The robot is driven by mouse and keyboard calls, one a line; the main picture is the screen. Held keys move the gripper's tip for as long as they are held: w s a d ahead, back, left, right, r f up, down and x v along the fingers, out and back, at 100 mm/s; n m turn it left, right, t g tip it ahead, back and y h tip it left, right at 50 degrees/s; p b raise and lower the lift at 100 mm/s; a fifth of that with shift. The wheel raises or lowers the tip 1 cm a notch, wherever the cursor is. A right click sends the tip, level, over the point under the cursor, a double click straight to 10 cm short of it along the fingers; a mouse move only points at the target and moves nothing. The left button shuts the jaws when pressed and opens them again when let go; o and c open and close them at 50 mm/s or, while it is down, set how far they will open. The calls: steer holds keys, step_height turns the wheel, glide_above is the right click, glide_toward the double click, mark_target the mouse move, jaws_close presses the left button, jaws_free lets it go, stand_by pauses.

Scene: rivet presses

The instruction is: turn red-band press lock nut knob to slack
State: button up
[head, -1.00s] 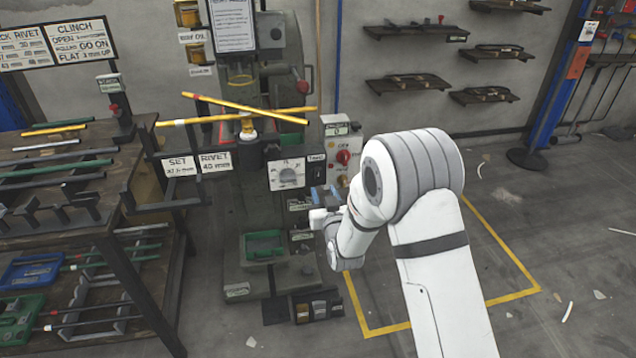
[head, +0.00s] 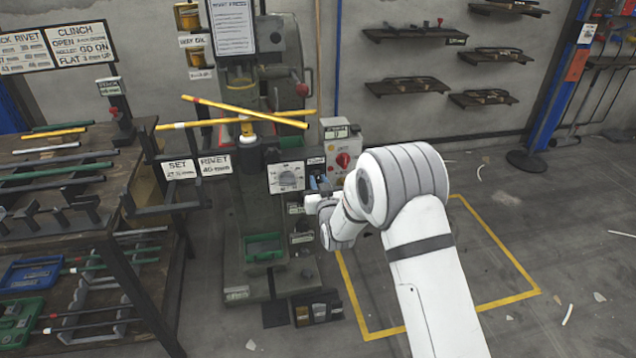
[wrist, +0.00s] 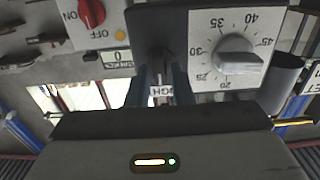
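My gripper (head: 319,183) is at this panel. Its two blue fingers (wrist: 160,82) stand apart on either side of the dark part. Whether they touch it is unclear.
A grey box with a red ON/OFF switch (wrist: 92,12) is close beside my gripper. A workbench (head: 60,225) with rods and bars stands at the left. Small bins (head: 318,308) are at the press foot. Open floor lies to the right inside the yellow line.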

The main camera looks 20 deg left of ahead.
jaws_close()
steer(key=shift+a, duration=0.1)
steer(key=shift+f+n+b, duration=0.1)
steer(key=shift+n+b, duration=0.3)
steer(key=shift+b, duration=0.5)
steer(key=n+b, duration=0.1)
steer(key=b, duration=0.1)
steer(key=n+b, duration=0.2)
steer(key=shift+f+n, duration=0.2)
steer(key=shift+n, duration=0.1)
steer(key=n+b, duration=0.4)
steer(key=shift+s+a+b, duration=0.1)
steer(key=shift+b, duration=0.3)
steer(key=n+b, duration=0.6)
steer(key=n, duration=0.3)
steer(key=shift+a+n, duration=0.1)
steer(key=shift+n, duration=0.2)
steer(key=shift+r, duration=0.1)
